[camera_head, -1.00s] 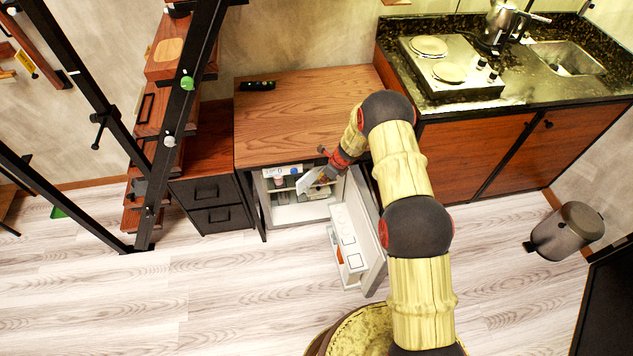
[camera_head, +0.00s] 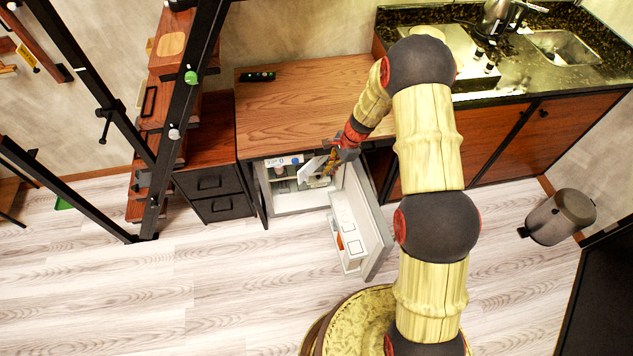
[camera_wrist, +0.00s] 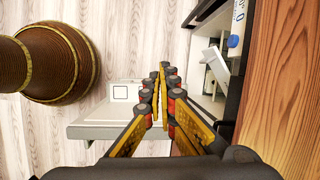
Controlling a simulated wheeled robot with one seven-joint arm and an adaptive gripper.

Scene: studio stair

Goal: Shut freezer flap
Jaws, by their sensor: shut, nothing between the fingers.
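The freezer flap (camera_head: 311,169) is a small white panel in the upper part of the open mini fridge (camera_head: 263,200) under the wooden counter. It stands tilted outward, open, and also shows in the wrist view (camera_wrist: 215,68). My gripper (camera_head: 329,168) is shut and empty, just right of the flap in the head view. In the wrist view my gripper (camera_wrist: 163,72) points past the flap, with a visible gap between them. The fridge door (camera_head: 373,226) is swung open below and right of my gripper. The flap's hinge cannot be made out.
The wooden counter (camera_head: 300,100) lies just above the fridge, with its edge close to my gripper. Black drawers (camera_head: 213,195) are at left. The floor in front is clear.

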